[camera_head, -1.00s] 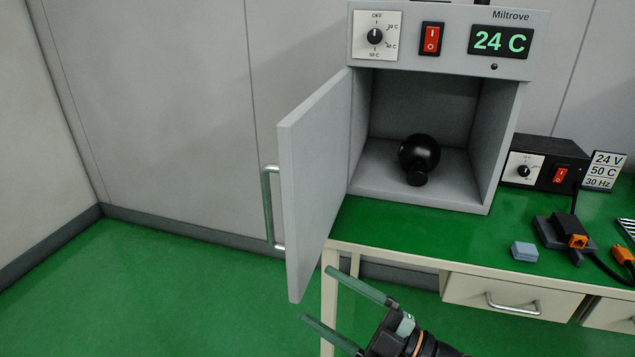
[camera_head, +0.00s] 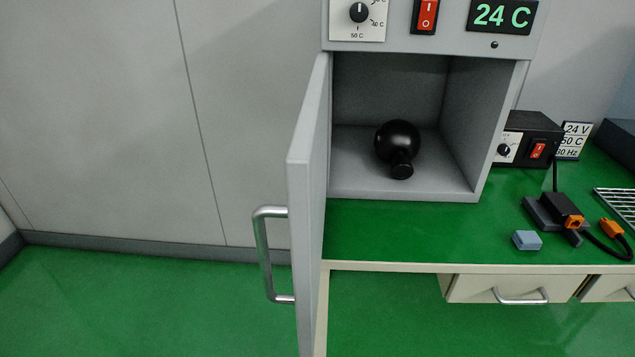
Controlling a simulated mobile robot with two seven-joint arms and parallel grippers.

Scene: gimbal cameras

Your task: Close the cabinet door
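The grey cabinet (camera_head: 335,190) stands on the green-topped table, with its front open. Its door (camera_head: 308,200) is hinged on the left side and stands wide open, swung out toward me and seen nearly edge-on. A metal bar handle (camera_head: 264,255) is on the door's outer, left face. A round black flask-like object (camera_head: 398,145) sits inside the cabinet. Neither of my grippers shows in the head view now.
On the table (camera_head: 400,240) to the right are a blue-grey block (camera_head: 527,240), a dark device with an orange connector (camera_head: 553,213) and a black power box (camera_head: 530,138). Drawers (camera_head: 510,289) hang under the table edge. The floor left of the door is clear.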

